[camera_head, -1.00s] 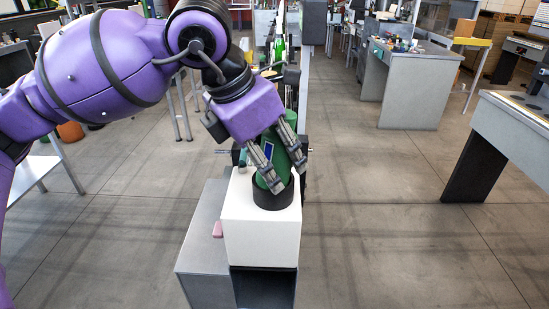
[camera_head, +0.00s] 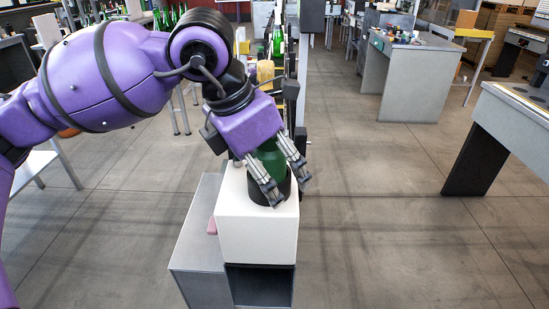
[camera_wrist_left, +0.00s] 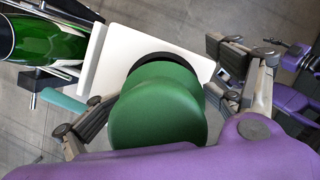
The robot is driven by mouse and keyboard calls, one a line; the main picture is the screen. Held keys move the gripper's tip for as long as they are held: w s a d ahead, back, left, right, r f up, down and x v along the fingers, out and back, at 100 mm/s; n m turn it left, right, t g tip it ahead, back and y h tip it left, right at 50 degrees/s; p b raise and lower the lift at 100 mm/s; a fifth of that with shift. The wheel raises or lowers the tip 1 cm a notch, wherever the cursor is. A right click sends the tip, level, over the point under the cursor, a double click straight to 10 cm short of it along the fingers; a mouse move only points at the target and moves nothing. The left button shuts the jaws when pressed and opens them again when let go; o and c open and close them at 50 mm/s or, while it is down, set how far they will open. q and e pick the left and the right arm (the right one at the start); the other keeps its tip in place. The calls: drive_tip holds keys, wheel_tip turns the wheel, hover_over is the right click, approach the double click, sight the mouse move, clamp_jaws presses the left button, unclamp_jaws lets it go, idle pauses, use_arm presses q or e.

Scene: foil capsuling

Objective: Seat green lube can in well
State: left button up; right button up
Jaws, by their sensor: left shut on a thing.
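The green lube can (camera_head: 270,161) stands at the black round well (camera_head: 257,191) on top of a white block (camera_head: 257,232). My left gripper (camera_head: 288,190) reaches down over it from above and is shut on the can, one finger on each side. In the left wrist view, the can's round green top (camera_wrist_left: 158,112) lies between the fingers, and part of the well's black rim (camera_wrist_left: 160,60) shows past it. The can hides most of the well, so I cannot tell how deep it sits.
A grey cabinet (camera_head: 197,262) stands left of the white block, with a small pink part between them. A green bottle (camera_wrist_left: 45,38) lies close by in the left wrist view. A grey bench (camera_head: 410,75) stands back right; the floor right of the block is clear.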

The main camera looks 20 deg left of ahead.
use_arm(q)
drive_tip(key=shift+s+a+r, duration=0.2)
drive_tip(key=shift+s, duration=0.2)
drive_tip(key=shift+r, duration=0.15)
use_arm(e)
drive_tip(key=shift+s+r, duration=0.15)
drive_tip(key=shift+s, duration=0.2)
use_arm(q)
drive_tip(key=shift+w, duration=0.1)
use_arm(e)
drive_tip(key=shift+w+a+r, duration=0.1)
use_arm(q)
drive_tip(key=shift+r, duration=0.1)
drive_tip(key=shift+r, duration=0.15)
drive_tip(key=v, duration=1.1)
drive_tip(key=shift+s+r, duration=0.2)
drive_tip(key=shift+r, duration=0.15)
use_arm(e)
drive_tip(key=shift+w, duration=0.25)
use_arm(q)
drive_tip(key=shift+f, duration=0.1)
use_arm(e)
drive_tip(key=shift+s+r, duration=0.1)
